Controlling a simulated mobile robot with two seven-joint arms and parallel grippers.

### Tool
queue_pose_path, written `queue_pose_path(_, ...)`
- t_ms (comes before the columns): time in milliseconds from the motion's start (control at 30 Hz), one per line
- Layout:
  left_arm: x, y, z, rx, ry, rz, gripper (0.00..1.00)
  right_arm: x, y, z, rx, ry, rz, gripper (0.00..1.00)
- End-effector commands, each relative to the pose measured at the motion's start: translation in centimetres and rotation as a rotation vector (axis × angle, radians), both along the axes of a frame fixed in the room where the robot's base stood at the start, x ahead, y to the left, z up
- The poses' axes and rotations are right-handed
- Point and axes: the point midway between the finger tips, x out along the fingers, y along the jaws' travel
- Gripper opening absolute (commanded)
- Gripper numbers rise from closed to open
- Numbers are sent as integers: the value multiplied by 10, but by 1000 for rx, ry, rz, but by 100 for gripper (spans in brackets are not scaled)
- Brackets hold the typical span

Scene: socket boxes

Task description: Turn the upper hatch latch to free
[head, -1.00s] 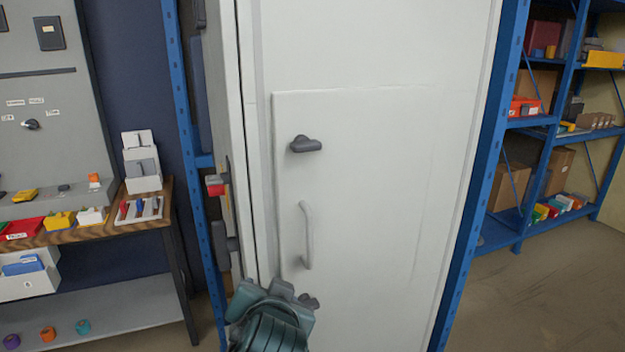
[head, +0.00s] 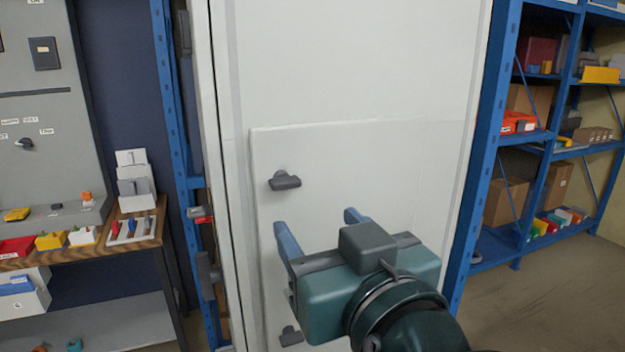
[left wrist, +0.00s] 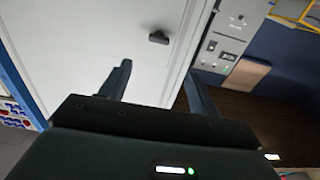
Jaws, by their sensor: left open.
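The upper hatch latch (head: 285,180) is a dark grey knob with a bar lying roughly crosswise, near the upper left corner of the pale hatch (head: 345,150). It also shows in the left wrist view (left wrist: 158,38), ahead of the fingers. A lower latch (head: 291,336) shows near the bottom of the hatch, partly beside my gripper. My left gripper (head: 318,222), teal with blue-grey fingers, is open and empty, below and to the right of the upper latch and apart from it. In the left wrist view its fingers (left wrist: 157,75) stand apart. The hatch handle is hidden behind the gripper. My right gripper is not in view.
Blue shelving (head: 497,150) with boxes stands right of the white cabinet. A wooden workbench (head: 140,240) with bins and a grey panel (head: 40,110) stand at the left. The space in front of the upper latch is clear.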

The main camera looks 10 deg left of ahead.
Motion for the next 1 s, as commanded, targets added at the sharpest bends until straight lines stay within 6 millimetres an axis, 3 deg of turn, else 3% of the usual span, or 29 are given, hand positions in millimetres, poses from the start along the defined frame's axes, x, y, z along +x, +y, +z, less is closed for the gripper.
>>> queue_pose_path(267,14,10,0,6,0,3,62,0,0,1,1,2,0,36)
queue_pose_path(700,86,60,0,3,2,6,62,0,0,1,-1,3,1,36)
queue_pose_path(1000,109,74,0,2,1,1,62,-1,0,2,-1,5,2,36)
